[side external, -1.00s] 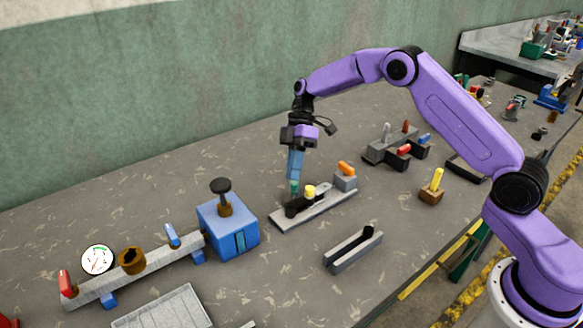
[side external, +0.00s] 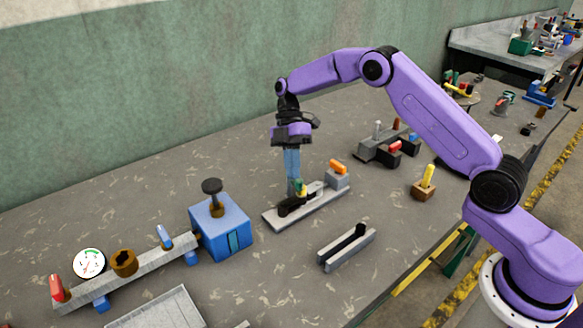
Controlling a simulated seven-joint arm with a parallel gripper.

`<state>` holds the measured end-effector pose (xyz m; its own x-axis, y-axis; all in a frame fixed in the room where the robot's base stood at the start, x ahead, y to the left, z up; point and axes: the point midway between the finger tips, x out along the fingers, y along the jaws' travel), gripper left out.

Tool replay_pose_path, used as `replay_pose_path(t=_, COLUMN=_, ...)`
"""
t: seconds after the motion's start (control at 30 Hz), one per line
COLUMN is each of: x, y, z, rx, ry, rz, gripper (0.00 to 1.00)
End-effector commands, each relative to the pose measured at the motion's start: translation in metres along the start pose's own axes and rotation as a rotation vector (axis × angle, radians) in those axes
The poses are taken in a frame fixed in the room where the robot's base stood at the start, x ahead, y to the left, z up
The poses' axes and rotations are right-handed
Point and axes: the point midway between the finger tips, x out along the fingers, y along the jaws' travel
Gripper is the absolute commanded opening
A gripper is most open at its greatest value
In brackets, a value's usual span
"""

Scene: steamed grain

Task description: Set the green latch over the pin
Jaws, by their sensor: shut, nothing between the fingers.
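A long grey base plate (side external: 276,219) lies on the bench. It carries a dark lever-like piece (side external: 287,207), a small green part (side external: 299,184) with yellow just below it, and a light grey piece to their right (side external: 315,188). The green part appears to be the latch, but it is too small to make out its shape. I cannot tell which piece is the pin. My gripper (side external: 293,190) points down at the plate, its bluish fingers shut and empty. Its tips are close beside the green part and partly hide the dark piece; contact cannot be told.
An orange-topped grey block (side external: 337,178) stands at the plate's far right end. A blue box with a black knob (side external: 222,232) stands to the left, beside a rail with a gauge (side external: 89,263). A grey channel (side external: 347,250) lies in front.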

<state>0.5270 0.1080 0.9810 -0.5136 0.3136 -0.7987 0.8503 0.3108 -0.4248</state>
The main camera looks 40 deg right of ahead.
Motion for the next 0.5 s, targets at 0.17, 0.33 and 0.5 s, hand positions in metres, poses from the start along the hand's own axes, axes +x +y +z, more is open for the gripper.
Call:
replay_pose_path(t=0.17, x=0.0003, y=-0.0003, z=0.0000, rx=0.000, ry=0.000, rz=-0.001, gripper=0.00)
replay_pose_path(t=0.33, x=-0.0008, y=0.0015, z=0.0005, rx=0.001, ry=0.000, rz=0.000, gripper=0.00)
replay_pose_path(t=0.5, x=-0.0045, y=0.0076, z=0.0021, rx=0.001, ry=0.000, rz=0.000, gripper=0.00)
